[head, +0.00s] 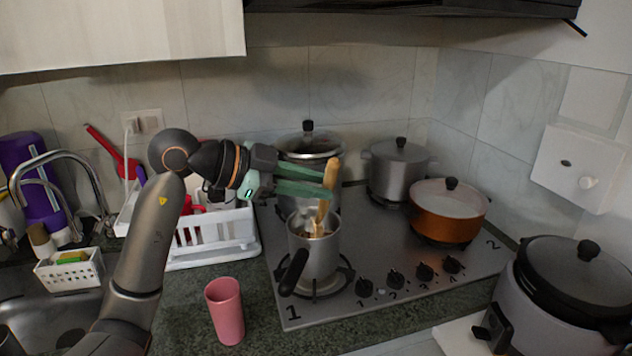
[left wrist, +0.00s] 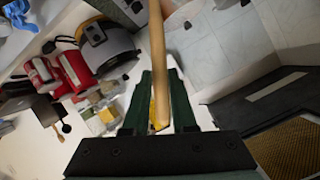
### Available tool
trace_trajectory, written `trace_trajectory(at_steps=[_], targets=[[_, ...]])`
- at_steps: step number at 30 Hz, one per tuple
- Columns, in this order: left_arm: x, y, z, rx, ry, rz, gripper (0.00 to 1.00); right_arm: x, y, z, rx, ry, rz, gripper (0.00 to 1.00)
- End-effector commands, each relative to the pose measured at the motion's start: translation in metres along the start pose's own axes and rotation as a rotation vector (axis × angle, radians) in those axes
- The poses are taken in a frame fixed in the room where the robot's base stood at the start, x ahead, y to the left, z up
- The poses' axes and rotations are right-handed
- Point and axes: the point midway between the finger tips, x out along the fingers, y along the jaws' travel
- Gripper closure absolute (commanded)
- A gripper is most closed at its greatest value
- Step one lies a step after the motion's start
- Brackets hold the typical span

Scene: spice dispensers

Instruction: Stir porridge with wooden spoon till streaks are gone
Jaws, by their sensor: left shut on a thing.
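My left gripper (head: 328,184) is shut on the wooden spoon (head: 323,210) and holds it nearly upright. The spoon's lower end is inside the small steel pot (head: 318,256), which stands on the front-left burner with its black handle toward the front left. The porridge inside is mostly hidden by the pot wall and spoon, so I cannot tell whether streaks show. In the left wrist view the spoon's handle (left wrist: 157,60) runs between the green fingers of the gripper (left wrist: 160,100). My right gripper is not in view.
A large lidded pot (head: 310,150) stands behind the small pot. A grey lidded pot (head: 398,170) and an orange pot (head: 448,212) stand to the right. A pink cup (head: 225,310) is on the counter at front left. A white dish rack (head: 215,240) is left of the stove.

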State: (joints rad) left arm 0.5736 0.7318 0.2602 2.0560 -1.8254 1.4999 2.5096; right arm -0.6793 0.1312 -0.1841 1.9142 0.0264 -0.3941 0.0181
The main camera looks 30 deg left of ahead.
Motion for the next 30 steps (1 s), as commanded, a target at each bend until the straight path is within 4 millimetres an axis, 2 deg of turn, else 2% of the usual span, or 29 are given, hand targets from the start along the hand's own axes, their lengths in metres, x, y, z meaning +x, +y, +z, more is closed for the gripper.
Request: trace_trajectory(at_steps=[3,15,30], targets=[[0.006,0.002,0.015,-0.003,-0.002,0.001,1.0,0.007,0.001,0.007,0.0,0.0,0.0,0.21],[0.02,0.001,0.047,-0.002,0.0,0.001,1.0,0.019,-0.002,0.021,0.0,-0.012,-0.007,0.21],[0.023,0.0,0.056,0.0,0.001,0.0,1.0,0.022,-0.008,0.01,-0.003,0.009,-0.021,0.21]])
